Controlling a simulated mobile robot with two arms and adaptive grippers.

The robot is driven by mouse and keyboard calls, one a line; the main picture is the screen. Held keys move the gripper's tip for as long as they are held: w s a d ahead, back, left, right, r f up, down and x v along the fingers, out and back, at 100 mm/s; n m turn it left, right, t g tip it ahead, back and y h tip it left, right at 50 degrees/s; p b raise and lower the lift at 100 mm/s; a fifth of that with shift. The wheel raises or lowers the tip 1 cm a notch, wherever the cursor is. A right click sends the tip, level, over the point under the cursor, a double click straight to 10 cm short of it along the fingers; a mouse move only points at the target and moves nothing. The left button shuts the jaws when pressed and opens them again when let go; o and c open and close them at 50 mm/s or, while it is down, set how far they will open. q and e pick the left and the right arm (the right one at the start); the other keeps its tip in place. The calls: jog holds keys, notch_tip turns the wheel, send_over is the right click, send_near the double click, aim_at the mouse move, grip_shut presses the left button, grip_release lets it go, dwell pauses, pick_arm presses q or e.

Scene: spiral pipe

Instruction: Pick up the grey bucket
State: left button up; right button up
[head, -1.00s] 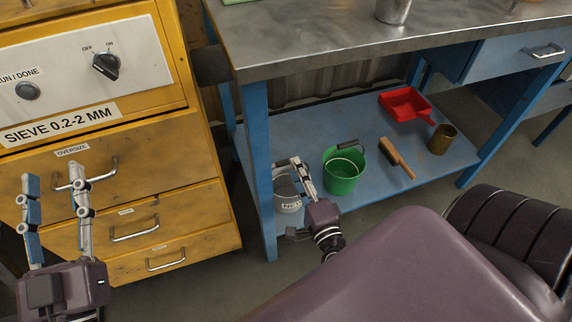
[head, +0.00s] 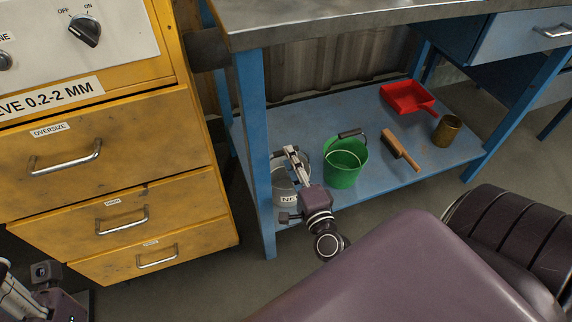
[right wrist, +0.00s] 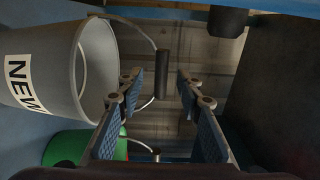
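The grey bucket (head: 283,172) stands on the lower blue shelf beside the table leg, partly hidden by my right gripper (head: 284,155). In the right wrist view the grey bucket (right wrist: 45,68) fills the left side, with a "NEW" label. Its raised wire handle carries a dark grip (right wrist: 161,73), which shows between the fingertips of my right gripper (right wrist: 158,78). Those fingers are apart and not closed on the grip; the depth between them is hard to judge. My left gripper (head: 38,292) is cut off at the lower left corner, its fingertips out of sight.
A green bucket (head: 344,170) stands just right of the grey one. A brush (head: 402,150), a red dustpan (head: 405,97) and a brass-coloured can (head: 447,129) are farther right. A blue table leg (head: 257,150) and yellow drawers (head: 110,165) stand to the left.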

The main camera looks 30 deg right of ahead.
jog(key=x, duration=0.3)
jog(key=shift+w+d+r, duration=0.1)
jog(key=shift+w, duration=0.25)
grip_shut()
jog(key=shift+r, duration=0.1)
